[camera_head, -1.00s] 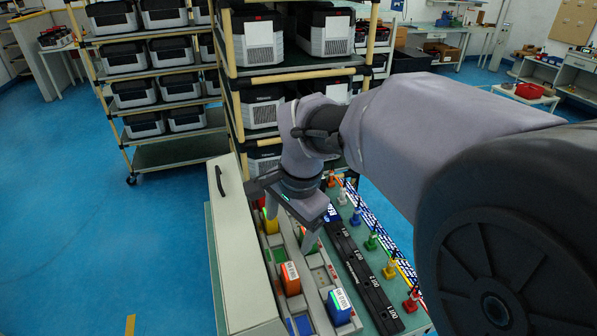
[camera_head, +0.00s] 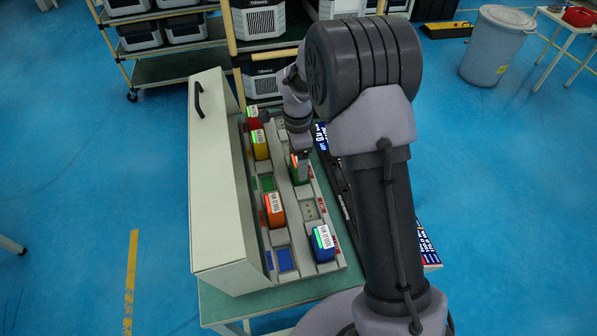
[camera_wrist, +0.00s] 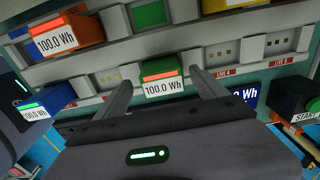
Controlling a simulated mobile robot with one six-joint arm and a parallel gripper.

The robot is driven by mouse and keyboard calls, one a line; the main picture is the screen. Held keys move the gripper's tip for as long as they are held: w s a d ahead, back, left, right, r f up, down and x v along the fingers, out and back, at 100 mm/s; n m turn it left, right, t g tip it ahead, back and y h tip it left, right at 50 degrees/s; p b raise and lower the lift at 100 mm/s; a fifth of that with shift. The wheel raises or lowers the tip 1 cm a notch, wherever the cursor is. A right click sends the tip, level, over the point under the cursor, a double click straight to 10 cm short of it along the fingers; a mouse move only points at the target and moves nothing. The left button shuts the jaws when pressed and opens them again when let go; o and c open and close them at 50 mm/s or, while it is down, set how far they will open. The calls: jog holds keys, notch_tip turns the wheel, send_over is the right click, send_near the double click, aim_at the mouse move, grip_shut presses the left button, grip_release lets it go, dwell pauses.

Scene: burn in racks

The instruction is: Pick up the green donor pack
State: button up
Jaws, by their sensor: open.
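The green donor pack (camera_wrist: 160,72) has a white "100.0 Wh" label and a red light strip, and sits in a slot of the grey rack. In the wrist view my gripper (camera_wrist: 158,82) is open, with one finger on each side of the green pack and a gap to it. In the head view the green pack (camera_head: 296,166) is partly hidden behind my gripper (camera_head: 303,160), which points down at it. I cannot tell from these frames how deep the fingertips reach.
A blue pack (camera_head: 322,243), an orange pack (camera_head: 275,210), a yellow pack (camera_head: 260,144) and a red pack (camera_head: 253,120) stand in nearby slots. A pale cabinet panel (camera_head: 215,190) rises left of the rack. A START button (camera_wrist: 309,109) is at the right.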

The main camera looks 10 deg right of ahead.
notch_tip(320, 180, down, 4)
jog(key=shift+w+d+f+b, duration=0.15)
jog(key=shift+f+b, duration=0.1)
jog(key=shift+b, duration=0.65)
jog(key=shift+r, duration=0.2)
jog(key=shift+c, duration=0.4)
grip_shut()
